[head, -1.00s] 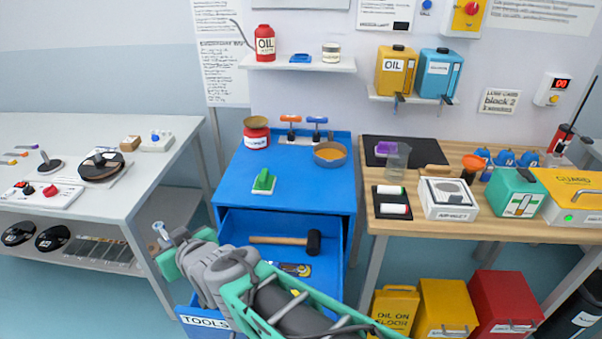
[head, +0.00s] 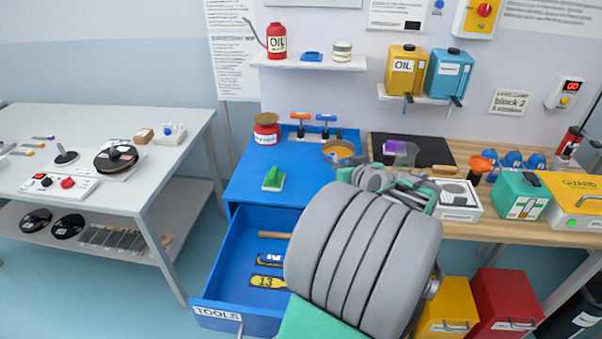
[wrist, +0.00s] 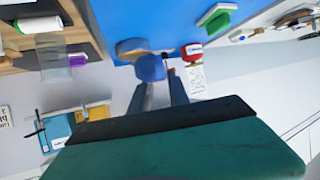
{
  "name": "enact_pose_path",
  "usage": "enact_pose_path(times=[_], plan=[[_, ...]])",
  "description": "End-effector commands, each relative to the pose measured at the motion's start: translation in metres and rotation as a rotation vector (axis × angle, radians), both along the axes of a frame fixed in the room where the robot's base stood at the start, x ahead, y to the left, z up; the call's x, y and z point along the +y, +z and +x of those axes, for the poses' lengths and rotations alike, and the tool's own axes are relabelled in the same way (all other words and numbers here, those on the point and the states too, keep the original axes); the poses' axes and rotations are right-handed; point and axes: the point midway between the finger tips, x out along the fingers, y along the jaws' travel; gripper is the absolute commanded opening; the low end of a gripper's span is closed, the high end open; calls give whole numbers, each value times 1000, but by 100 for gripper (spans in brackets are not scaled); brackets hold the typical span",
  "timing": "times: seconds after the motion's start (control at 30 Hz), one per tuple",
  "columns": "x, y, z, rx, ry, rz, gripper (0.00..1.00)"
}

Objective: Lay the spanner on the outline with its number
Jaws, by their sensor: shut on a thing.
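My gripper (wrist: 160,84) shows in the wrist view with its two fingers shut on what looks like the spanner (wrist: 150,68), whose rounded end shines bluish between the fingertips. No number on it can be read. In the head view my forearm hides most of the gripper, which is above the right side of the blue cabinet, away from the drawer. The open blue drawer (head: 225,285) holds a yellow-marked outline numbered 13 (head: 268,282). Another outline (head: 268,260) lies just behind it, its number unclear. My arm covers the drawer's right part.
A hammer handle (head: 273,235) lies in the drawer behind the outlines. On the cabinet top stand a green-handled brush (head: 273,179), a red tin (head: 266,130) and a round bowl (head: 338,150). A wooden bench (head: 470,153) with boxes is at right, a grey table (head: 165,165) at left.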

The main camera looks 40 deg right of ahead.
Motion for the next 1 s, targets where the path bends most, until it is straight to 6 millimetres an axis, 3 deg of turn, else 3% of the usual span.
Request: enact_pose_path(times=[0.33, 0.5, 0.7, 0.83, 1.0], plan=[[-20, -39, 90, 2, 8, 4, 0], [-29, -78, 117, 2, 3, 3, 0], [-34, -101, 132, 3, 1, 3, 0], [-34, -121, 131, 1, 0, 4, 0], [-34, -128, 131, -2, 0, -1, 0]])
